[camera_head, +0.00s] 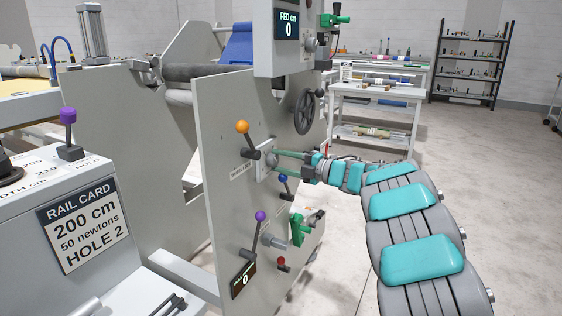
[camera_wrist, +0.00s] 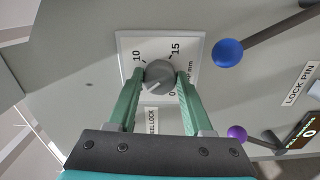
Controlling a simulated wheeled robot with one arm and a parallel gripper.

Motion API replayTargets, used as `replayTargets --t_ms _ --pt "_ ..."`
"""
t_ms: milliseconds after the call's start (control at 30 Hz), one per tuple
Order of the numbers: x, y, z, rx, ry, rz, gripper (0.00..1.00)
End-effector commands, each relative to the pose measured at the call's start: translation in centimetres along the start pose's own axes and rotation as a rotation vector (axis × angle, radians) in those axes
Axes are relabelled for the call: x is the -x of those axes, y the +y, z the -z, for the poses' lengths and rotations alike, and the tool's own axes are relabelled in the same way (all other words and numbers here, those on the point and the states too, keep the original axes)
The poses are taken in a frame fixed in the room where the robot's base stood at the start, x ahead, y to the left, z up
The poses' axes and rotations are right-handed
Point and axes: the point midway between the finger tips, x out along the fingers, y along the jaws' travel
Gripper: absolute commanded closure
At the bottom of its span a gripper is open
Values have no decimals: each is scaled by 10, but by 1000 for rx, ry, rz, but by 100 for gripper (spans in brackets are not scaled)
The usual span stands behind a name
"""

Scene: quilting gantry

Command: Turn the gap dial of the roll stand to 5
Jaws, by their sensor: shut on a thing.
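The gap dial is a round grey knob (camera_wrist: 159,76) on a white scale plate (camera_wrist: 127,44) on the roll stand's grey side panel (camera_head: 222,110). The scale's 10, 15 and 0 show in the wrist view; the 5 is not visible, with my left finger covering that side. A pale mark on the knob points to the lower left in that view. My gripper (camera_wrist: 160,80) has its two green fingers shut on the knob, one on each side. In the head view my gripper (camera_head: 273,159) reaches the panel from the right, and the knob is small there.
An orange-ball lever (camera_head: 242,127) sits just above the dial plate. A blue-ball lever (camera_head: 283,178) is below right, also near in the wrist view (camera_wrist: 228,53). A purple-ball lever (camera_head: 260,216) and green clamp (camera_head: 298,229) are lower. A handwheel (camera_head: 304,112) is above right.

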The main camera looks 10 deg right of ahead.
Motion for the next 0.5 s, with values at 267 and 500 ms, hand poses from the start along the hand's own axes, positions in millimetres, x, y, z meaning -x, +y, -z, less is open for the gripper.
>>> replayTargets --t_ms 267,500 --pt "0 0 0 1 0 0 38" --pt "0 0 0 1 -1 0 19"
